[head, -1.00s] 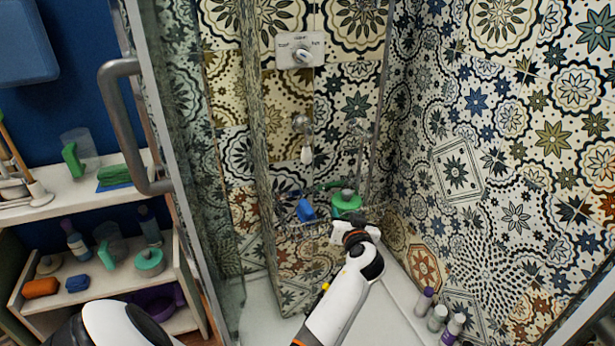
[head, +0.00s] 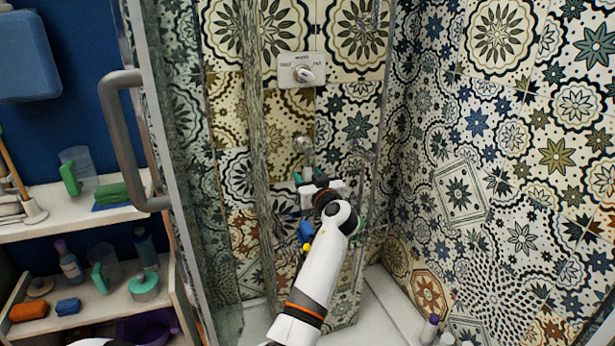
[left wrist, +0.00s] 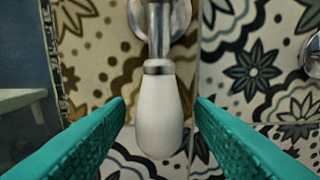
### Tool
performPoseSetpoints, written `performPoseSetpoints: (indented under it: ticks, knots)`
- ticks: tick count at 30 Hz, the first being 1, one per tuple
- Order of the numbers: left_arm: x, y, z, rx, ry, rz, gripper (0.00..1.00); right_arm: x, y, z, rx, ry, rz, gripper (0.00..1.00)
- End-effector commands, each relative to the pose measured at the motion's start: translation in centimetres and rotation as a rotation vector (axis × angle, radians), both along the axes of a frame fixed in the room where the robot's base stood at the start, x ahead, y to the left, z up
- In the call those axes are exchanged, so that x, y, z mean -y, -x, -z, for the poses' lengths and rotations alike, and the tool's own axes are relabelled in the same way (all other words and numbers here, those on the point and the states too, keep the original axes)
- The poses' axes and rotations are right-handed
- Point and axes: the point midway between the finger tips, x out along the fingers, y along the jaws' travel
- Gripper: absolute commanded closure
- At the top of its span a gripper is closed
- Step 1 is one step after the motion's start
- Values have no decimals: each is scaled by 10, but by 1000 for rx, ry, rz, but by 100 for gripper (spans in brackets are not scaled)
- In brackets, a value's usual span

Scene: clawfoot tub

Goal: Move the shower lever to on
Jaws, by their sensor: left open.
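A lever with a white, bulb-shaped handle (left wrist: 160,115) hangs straight down from a chrome fitting on the tiled shower wall in the left wrist view. In the head view its chrome mount (head: 303,145) shows just above my left gripper (head: 309,178), which hides most of the handle. My left gripper is open, its teal fingers on either side of the handle, with a gap visible on both sides. Above is a white plate with a white temperature knob (head: 306,74), marked for cold and hot. My right gripper is not in view.
A glass shower panel with a metal handle (head: 120,140) stands left of my arm. Shelves with bottles and soaps (head: 90,210) are further left. Bottles (head: 430,328) stand at the lower right. A chrome part (left wrist: 314,55) shows at the wrist view's right edge.

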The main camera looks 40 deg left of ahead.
Motion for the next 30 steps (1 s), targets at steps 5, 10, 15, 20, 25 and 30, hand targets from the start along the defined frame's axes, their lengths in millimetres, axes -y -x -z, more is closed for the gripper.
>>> performPoseSetpoints:
  ticks: [5, 10, 15, 20, 25, 30]
  knots:
    - [-10, -5, 0, 1, 0, 1, 51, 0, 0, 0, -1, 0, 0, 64]
    - [-10, -5, 0, 0, 1, 1, 51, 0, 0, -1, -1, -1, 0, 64]
    - [-10, -5, 1, 0, 1, 1, 65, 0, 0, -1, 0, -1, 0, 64]
    - [-10, -5, 1, 0, 1, 1, 91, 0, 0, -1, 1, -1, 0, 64]
    - [-10, -5, 1, 0, 1, 1, 100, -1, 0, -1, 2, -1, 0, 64]
    - [-9, -5, 1, 4, 3, 1, 100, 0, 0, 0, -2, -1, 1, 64]
